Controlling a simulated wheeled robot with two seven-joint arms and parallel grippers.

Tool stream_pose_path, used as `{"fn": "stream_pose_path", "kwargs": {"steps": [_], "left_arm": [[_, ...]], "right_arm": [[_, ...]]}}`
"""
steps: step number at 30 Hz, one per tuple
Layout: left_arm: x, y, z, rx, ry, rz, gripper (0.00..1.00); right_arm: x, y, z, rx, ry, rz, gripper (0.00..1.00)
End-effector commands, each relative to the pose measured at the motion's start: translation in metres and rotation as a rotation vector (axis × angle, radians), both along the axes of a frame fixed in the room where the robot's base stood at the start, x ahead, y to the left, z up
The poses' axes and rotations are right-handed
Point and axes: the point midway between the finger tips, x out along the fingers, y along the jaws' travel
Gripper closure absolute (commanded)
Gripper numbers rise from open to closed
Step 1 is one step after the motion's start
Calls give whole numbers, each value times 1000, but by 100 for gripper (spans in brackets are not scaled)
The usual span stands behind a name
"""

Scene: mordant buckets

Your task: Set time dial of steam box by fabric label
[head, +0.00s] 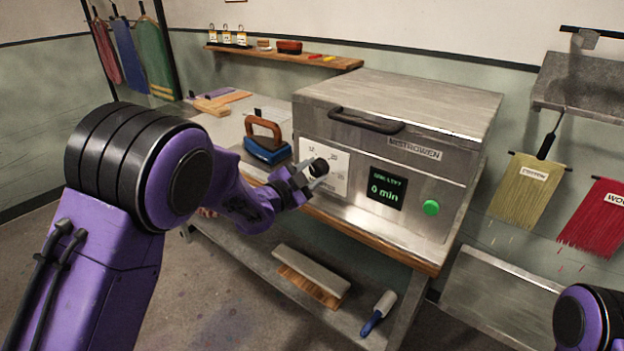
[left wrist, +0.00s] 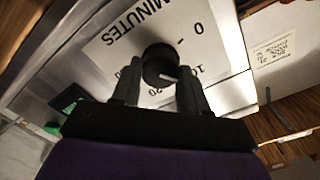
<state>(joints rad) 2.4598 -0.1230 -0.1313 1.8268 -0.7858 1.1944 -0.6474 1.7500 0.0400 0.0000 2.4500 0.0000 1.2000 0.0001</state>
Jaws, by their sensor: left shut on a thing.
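The steam box (head: 400,105) is a brushed metal box with a lid handle, marked MISTROWEN. Its time dial (head: 319,167) is a black knob on a white plate (head: 335,184); the plate also shows in the left wrist view (left wrist: 112,50) with MINUTES and numbers. My left gripper (head: 305,180) is shut on the knob (left wrist: 161,64), one finger on each side. The display (head: 386,188) reads 0 min, with a small line above too blurred to read. A fabric label (head: 534,173) on yellow yarn reads COTTON; another (head: 615,199) on red yarn is cut off after WO. My right gripper is out of view.
A green button (head: 431,207) sits right of the display. A blue iron-like tool (head: 265,145) stands left of the box on the bench. A brush (head: 311,275) and a blue-handled tool (head: 378,312) lie on the lower shelf. A wall shelf (head: 285,56) holds small items.

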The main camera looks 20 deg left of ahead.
Motion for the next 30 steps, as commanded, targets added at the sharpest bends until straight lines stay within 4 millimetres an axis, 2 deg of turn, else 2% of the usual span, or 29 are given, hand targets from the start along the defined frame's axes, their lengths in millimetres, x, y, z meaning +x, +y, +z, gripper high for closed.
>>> {"fn": "stream_pose_path", "kwargs": {"steps": [19, 20, 21, 22, 30], "left_arm": [[0, 0, -1, 48, -15, 0, 87], [0, 0, -1, 48, -15, 0, 50], [0, 0, -1, 48, -16, -1, 37], [0, 0, -1, 48, -16, -1, 31], [-1, 0, 0, 46, -16, 0, 31]], "right_arm": [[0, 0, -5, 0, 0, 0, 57], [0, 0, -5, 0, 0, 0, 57], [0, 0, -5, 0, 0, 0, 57], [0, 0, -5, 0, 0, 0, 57], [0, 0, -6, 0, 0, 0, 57]]}}
